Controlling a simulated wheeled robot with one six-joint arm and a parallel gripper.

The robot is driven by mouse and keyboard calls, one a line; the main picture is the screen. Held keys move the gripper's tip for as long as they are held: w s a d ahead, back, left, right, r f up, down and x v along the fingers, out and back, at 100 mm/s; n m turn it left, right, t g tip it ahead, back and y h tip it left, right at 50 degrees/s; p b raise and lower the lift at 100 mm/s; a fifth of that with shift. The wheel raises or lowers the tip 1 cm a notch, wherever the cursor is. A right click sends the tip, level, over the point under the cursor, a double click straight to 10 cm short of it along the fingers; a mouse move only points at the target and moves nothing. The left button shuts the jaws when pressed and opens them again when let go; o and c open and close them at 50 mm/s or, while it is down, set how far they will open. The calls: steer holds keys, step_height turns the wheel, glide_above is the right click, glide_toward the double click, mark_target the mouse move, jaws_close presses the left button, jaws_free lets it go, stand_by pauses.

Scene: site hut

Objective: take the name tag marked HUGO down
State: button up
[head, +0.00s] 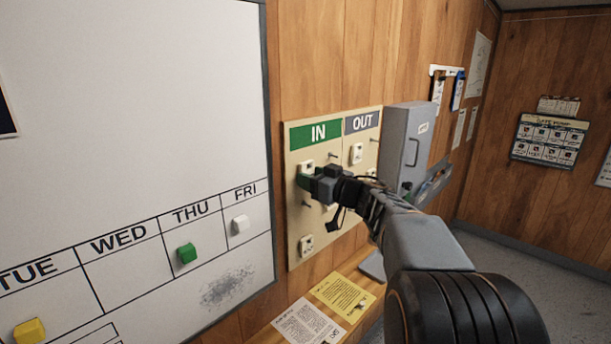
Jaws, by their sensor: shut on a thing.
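A cream tag board (294,222) hangs on the wood wall, with a green IN header (318,132) and a grey OUT header (362,122). Pale name tags hang on pegs. One is high in the IN column (307,165), one at its bottom (307,245), and one under OUT (356,153). Their names are too small to read, so I cannot tell which is HUGO. My gripper (310,183) is at the IN column, just below the upper tag, and shut on what appears to be that name tag. My gripper and arm hide part of the board's middle and right.
A grey wall box (405,140) stands out close to the board's right, near my arm. A whiteboard (150,120) with coloured magnets is on the left. Below, a wooden ledge (352,262) bears a yellow sheet (343,296) and a white sheet (305,322).

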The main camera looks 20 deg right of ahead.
steer(key=shift+r+p, duration=0.3)
steer(key=shift+p, duration=0.25)
stand_by(0.4)
steer(key=p+v, duration=0.1)
steer(key=v, duration=0.6)
steer(key=shift+p, duration=0.3)
stand_by(0.6)
stand_by(0.5)
